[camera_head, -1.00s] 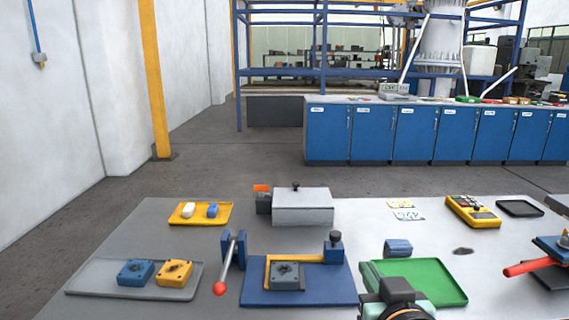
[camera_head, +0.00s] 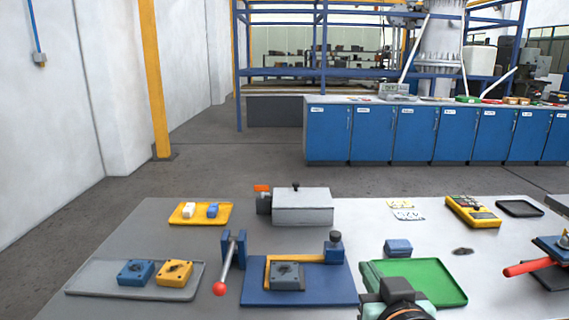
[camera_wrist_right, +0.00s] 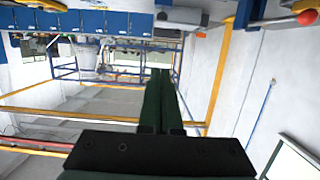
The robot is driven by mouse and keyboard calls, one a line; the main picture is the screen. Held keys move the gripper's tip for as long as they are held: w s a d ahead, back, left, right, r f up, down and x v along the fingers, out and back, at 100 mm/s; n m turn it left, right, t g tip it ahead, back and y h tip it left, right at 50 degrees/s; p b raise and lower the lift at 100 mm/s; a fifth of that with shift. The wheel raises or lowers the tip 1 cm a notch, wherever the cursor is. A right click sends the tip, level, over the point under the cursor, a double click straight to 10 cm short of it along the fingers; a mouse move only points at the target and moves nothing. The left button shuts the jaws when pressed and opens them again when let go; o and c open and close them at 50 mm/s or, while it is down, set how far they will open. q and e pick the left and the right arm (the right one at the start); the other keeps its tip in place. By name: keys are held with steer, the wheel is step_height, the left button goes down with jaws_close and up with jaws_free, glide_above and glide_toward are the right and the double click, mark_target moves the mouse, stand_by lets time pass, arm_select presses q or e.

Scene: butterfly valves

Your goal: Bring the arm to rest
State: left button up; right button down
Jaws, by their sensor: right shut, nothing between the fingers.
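My right arm's wrist and gripper (camera_head: 398,297) show at the bottom edge of the head view, in front of the green tray (camera_head: 440,280). In the right wrist view the two dark green fingers of this gripper (camera_wrist_right: 160,78) lie together, shut, with nothing between them. They point towards the far racks and cabinets, away from the table parts. My left gripper is in neither view.
A blue fixture plate (camera_head: 320,295) holds a grey square part (camera_head: 286,276). Beside it stands a red-knobbed lever (camera_head: 228,266). A grey tray (camera_head: 85,280) holds a blue and a yellow block. A blue block (camera_head: 398,247) sits behind the green tray.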

steer(key=d+f+n+h, duration=0.25)
steer(key=d+h, duration=0.25)
steer(key=d, duration=0.8)
step_height(320, 180, down, 20)
steer(key=s+a+n+g+y, duration=0.1)
steer(key=n+g+y, duration=0.2)
steer(key=n+y, duration=0.1)
steer(key=s+f+g+y, duration=0.3)
steer(key=s+f+g, duration=0.1)
steer(key=s+f, duration=1.45)
steer(key=w+a+r+m+t+y+p, duration=0.1)
steer(key=w+a+m, duration=0.25)
steer(key=a, duration=0.75)
arm_select(q)
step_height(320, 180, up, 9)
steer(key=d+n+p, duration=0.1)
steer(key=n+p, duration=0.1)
steer(key=p, duration=0.6)
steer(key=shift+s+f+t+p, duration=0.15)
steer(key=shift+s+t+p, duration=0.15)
steer(key=shift+p, duration=0.1)
arm_select(e)
step_height(320, 180, up, 7)
steer(key=s+d+m, duration=0.1)
steer(key=d, duration=0.1)
steer(key=shift+s+d+h, duration=0.3)
steer(key=shift+d, duration=0.05)
